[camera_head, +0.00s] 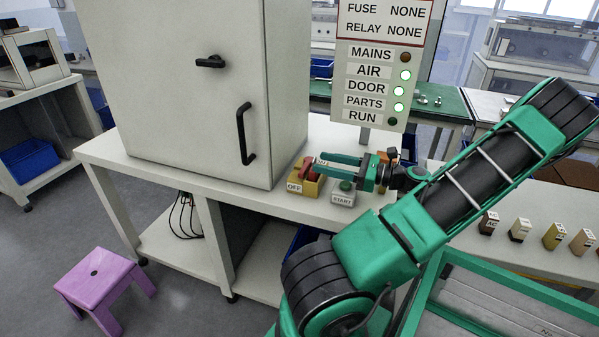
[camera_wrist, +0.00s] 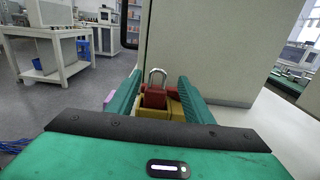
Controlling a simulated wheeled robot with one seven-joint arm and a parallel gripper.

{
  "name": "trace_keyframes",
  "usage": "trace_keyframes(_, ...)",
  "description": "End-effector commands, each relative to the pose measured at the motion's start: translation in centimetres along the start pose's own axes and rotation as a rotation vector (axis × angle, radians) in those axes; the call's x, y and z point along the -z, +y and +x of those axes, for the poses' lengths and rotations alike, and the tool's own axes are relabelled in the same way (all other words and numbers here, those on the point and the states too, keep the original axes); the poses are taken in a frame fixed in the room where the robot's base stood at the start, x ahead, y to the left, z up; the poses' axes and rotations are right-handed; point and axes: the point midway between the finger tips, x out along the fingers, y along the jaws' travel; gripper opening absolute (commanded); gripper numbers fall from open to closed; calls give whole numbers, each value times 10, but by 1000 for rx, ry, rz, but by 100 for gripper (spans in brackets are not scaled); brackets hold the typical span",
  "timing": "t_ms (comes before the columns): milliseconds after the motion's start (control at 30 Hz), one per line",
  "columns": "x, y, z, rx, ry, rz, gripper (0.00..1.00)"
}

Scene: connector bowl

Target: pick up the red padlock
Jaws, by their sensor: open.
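The red padlock (camera_wrist: 154,98) shows in the wrist view with its silver shackle standing up. It is at the yellow switch box, between my two green fingers. In the head view a red part (camera_head: 307,172) shows on the yellow box (camera_head: 301,187) marked OFF; I cannot tell there how much of it is the padlock. My gripper (camera_head: 318,161) is open, with its fingers reaching left over the box. It also shows in the wrist view (camera_wrist: 160,79), one finger on each side of the padlock. I cannot tell whether either finger touches it.
A grey START button box (camera_head: 343,196) stands right of the yellow box on the white bench (camera_head: 260,203). A tall white cabinet (camera_head: 185,90) with black handles stands close on the left. A sign panel (camera_head: 378,85) rises behind. Small labelled blocks (camera_head: 520,230) stand at the right.

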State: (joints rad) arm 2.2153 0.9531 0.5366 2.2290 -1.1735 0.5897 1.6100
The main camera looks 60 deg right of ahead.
Motion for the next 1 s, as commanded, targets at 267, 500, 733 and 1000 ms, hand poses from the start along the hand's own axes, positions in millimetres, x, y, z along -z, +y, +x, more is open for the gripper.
trace_keyframes(267,-1,6,32,-17,-3,1,47)
trace_keyframes(500,-3,10,64,-23,-3,0,47)
trace_keyframes(733,-3,10,85,-22,-2,1,47)
trace_keyframes(1000,-2,10,85,-20,-1,0,37)
